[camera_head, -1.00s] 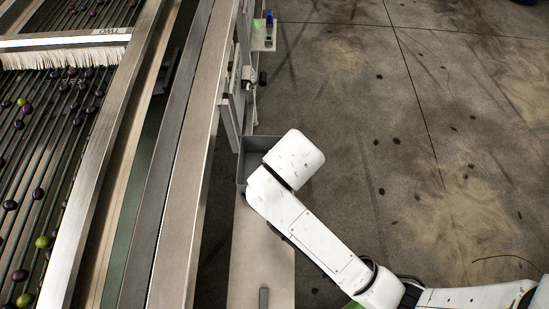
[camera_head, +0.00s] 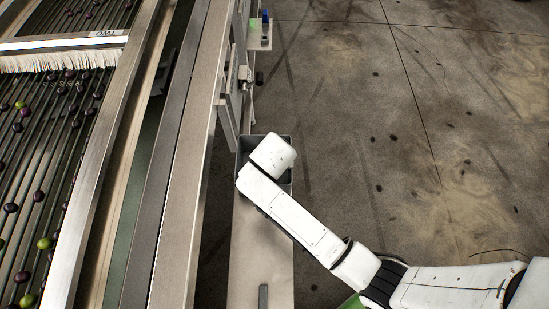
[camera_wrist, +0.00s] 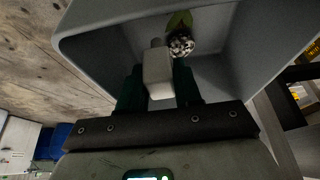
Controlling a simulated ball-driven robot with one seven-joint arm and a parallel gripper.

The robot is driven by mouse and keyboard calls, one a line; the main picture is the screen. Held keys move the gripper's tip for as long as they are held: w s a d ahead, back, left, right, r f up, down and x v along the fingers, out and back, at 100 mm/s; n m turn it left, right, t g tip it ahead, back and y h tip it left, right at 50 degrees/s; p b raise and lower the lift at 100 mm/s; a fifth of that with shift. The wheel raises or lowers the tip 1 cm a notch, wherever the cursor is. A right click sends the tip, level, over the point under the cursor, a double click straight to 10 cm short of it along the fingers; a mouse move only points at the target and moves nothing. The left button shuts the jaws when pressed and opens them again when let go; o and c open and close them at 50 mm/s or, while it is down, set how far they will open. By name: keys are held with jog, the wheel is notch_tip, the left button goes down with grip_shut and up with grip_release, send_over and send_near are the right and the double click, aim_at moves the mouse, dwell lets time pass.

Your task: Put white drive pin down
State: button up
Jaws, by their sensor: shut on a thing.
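The white drive pin (camera_wrist: 158,75) is a pale block with a narrower grey stub at its far end. In the wrist view my gripper (camera_wrist: 159,84) has its two dark green fingers shut on it, one on each side. The pin is held over a grey bin (camera_wrist: 90,50), whose walls surround it in the picture. Whether it touches the bin floor I cannot tell. In the head view the bin (camera_head: 244,147) shows at the end of my arm, partly covered by my white wrist. The gripper and pin are hidden there.
A dark, pale-speckled clump with green leaves (camera_wrist: 181,42) lies in the bin beyond the pin. The roller sizer frame (camera_head: 185,165) stands left. Concrete floor (camera_head: 400,140) is open at right.

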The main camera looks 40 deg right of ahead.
jog(key=shift+f, duration=0.1)
jog(key=shift+f, duration=0.35)
jog(key=shift+f+b, duration=0.15)
jog(key=shift+b, duration=0.15)
jog(key=o, duration=1)
